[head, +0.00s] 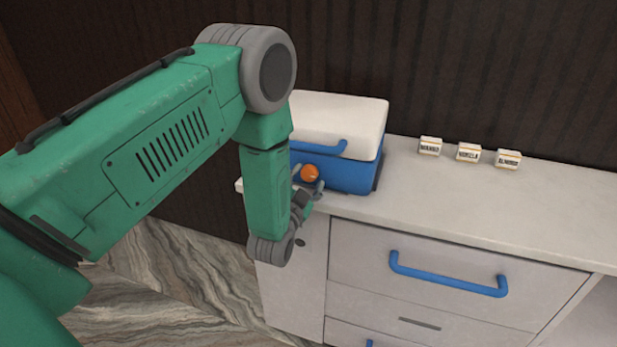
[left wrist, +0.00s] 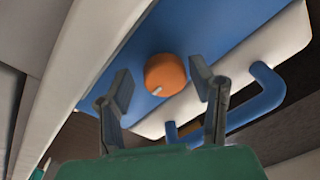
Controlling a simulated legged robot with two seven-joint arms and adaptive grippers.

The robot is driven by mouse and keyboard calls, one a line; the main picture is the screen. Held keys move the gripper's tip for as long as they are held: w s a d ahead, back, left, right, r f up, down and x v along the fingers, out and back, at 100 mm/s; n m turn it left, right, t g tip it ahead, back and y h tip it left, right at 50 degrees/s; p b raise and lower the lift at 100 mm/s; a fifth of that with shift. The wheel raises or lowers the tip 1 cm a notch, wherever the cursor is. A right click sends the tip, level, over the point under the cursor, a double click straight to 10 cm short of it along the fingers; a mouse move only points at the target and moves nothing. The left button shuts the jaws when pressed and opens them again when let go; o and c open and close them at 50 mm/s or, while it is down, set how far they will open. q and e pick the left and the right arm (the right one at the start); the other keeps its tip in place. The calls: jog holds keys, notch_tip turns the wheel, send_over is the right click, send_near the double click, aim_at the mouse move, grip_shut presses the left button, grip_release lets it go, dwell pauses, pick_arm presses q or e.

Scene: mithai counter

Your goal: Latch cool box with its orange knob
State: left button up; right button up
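The cool box (head: 343,175) stands on the counter, with a blue body, a white lid (head: 340,118) that looks closed, and a blue handle (head: 318,147). Its orange knob (head: 309,173) is on the front face. In the left wrist view the knob (left wrist: 165,74) shows a small pale mark near its rim. My left gripper (left wrist: 160,82) is open, with one finger on each side of the knob and gaps visible between fingers and knob. In the head view the left gripper (head: 306,186) is at the knob, partly hidden by my arm. My right gripper is not in view.
Three small labelled boxes, mango (head: 430,146), vanilla (head: 468,152) and a third (head: 508,159), stand on the counter (head: 440,200) to the right. Below is a drawer (head: 450,300) with a blue handle (head: 447,279). The counter's front right is clear. A dark ribbed wall is behind.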

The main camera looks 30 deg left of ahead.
pick_arm(q)
jog(key=shift+w+r, duration=0.1)
jog(key=shift+r, duration=0.05)
jog(key=v, duration=1.2)
jog(key=shift+f, duration=0.25)
jog(key=s+d+f+n+g+h, duration=0.25)
jog(key=s+f+g, duration=0.55)
jog(key=f, duration=0.5)
jog(key=s+d+f+g, duration=0.1)
jog(key=s+f+g, duration=0.1)
jog(key=s, duration=0.4)
jog(key=s+d+f+g+h, duration=0.1)
jog(key=s+f+g, duration=0.1)
jog(key=s+g, duration=0.2)
jog(key=s+d+f+n+g+h, duration=0.1)
jog(key=s+f+g, duration=0.1)
jog(key=s, duration=0.7)
jog(key=shift+d+f+g, duration=0.25)
jog(key=shift+g, duration=0.55)
